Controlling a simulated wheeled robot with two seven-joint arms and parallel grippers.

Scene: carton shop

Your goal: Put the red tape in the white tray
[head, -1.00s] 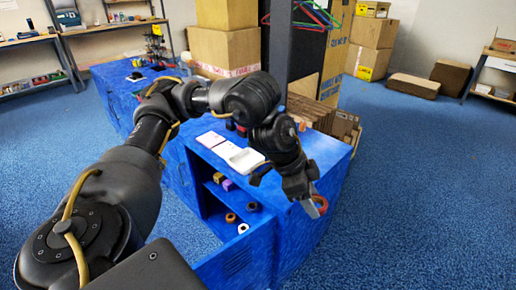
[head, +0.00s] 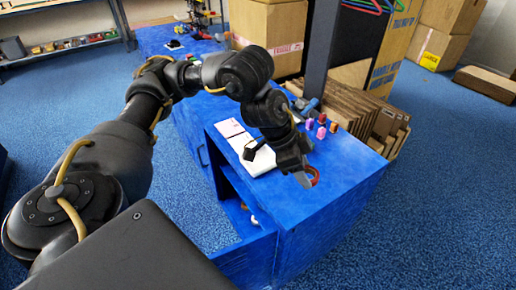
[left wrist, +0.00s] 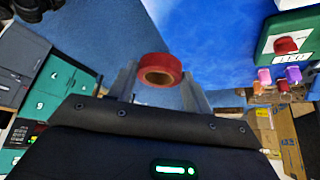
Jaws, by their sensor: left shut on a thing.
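My left gripper (head: 305,179) is shut on the red tape (head: 315,175), a reddish roll. In the head view they appear over the blue counter (head: 335,195), near its front end, and the gripper partly hides the roll. In the left wrist view the red tape (left wrist: 160,70) sits between the two fingers, its brown core facing the camera. The white tray (head: 264,161) lies on the counter top, left of the gripper in the head view and partly hidden by the arm. My right gripper is not in view.
Small purple, red and orange pieces (head: 321,130) stand on the counter behind the gripper. Flat cardboard (head: 365,115) is stacked beyond. A dark post (head: 322,45) rises behind the arm. Below is an open shelf compartment (head: 232,190).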

